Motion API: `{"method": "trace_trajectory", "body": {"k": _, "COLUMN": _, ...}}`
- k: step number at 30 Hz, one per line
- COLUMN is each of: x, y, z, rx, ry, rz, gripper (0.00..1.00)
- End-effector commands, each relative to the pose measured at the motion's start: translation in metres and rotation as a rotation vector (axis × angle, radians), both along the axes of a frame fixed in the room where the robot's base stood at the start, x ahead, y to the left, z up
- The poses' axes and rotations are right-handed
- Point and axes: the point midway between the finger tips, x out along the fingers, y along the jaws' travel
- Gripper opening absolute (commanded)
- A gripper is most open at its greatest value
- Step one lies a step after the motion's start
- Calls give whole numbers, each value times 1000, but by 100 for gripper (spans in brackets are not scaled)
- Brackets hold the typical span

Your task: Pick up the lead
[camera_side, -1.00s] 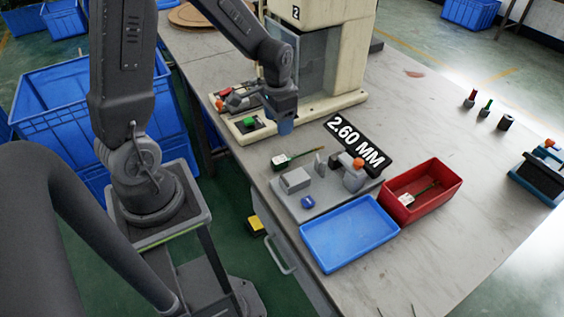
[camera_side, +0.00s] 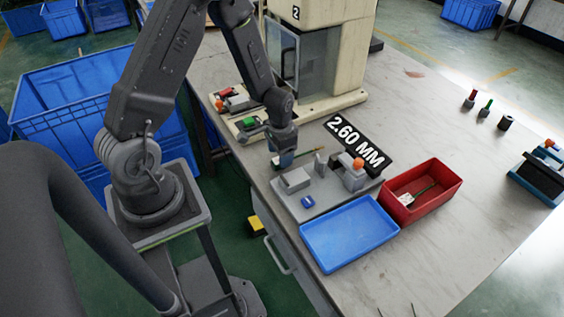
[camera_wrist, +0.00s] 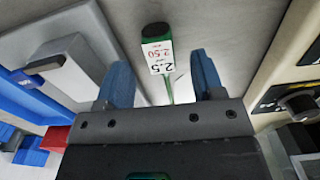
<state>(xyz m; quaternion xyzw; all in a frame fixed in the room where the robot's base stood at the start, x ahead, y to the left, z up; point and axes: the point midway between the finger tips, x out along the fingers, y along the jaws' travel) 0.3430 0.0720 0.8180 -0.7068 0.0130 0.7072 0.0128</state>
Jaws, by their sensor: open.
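In the wrist view the lead (camera_wrist: 157,33) has a dark green end and a white tag reading 2.5 and 2.50, with a thin green strand running back between the blue fingers. My gripper (camera_wrist: 161,75) is open, its fingers apart on either side of the strand. I cannot tell its exact height above the lead.
A grey fixture (camera_side: 312,204) with an orange knob and a "2.60 MM" display (camera_side: 357,143) stand right of my gripper. A blue tray (camera_side: 345,236) is in front; a red bin (camera_side: 446,180) holds another tagged lead. A cream press (camera_side: 337,60) stands behind.

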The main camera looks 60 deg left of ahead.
Motion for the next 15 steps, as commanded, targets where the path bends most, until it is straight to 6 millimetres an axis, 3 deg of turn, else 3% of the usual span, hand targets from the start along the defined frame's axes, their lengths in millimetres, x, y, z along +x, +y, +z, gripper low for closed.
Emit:
{"method": "trace_trajectory", "body": {"k": 6, "x": 1, "y": 0, "z": -25, "rx": 1, "ry": 1, "rz": 1, "gripper": 62}}
{"method": "trace_trajectory", "body": {"k": 15, "x": 1, "y": 0, "z": -27, "rx": 2, "ry": 0, "rz": 1, "gripper": 59}}
